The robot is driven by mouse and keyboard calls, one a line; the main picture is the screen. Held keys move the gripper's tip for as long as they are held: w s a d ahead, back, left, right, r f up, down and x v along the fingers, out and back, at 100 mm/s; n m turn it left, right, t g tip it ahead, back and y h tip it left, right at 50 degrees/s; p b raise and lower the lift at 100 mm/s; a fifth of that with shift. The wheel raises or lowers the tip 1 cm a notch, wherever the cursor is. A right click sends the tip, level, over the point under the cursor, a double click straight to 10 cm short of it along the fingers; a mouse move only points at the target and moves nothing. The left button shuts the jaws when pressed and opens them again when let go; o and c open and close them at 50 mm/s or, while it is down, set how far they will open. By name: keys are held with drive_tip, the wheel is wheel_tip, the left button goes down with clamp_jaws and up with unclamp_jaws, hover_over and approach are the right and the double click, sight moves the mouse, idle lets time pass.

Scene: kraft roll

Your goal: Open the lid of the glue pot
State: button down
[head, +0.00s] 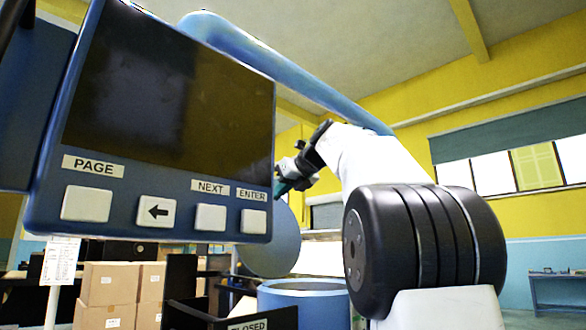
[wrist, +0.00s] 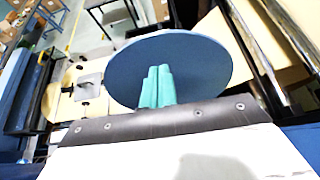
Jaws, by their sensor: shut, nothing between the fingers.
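The glue pot (head: 304,305) is a blue round drum, low in the middle of the head view, its lower part cut off by the frame. Its lid (head: 268,246), a grey-blue disc, stands steeply tilted up at the pot's left rim, partly hidden by the control panel. In the wrist view the lid (wrist: 195,60) is a large blue disc behind the fingers. My gripper (head: 281,189) has teal fingers and is just above the lid's upper edge in the head view. In the wrist view the fingers (wrist: 158,84) are together, with nothing between them. Whether they touch the lid is unclear.
A blue control panel (head: 170,100) with buttons fills the upper left, close to the camera. A blue tube (head: 290,75) runs from it above my arm. A dark part with a "CLOSED" label (head: 248,324) is at the bottom. Cardboard boxes (head: 108,285) stand at left.

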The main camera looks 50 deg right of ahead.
drive_tip(key=s+r, duration=0.7)
drive_tip(key=r, duration=0.1)
drive_tip(key=shift+r, duration=0.35)
drive_tip(key=shift+s, duration=0.1)
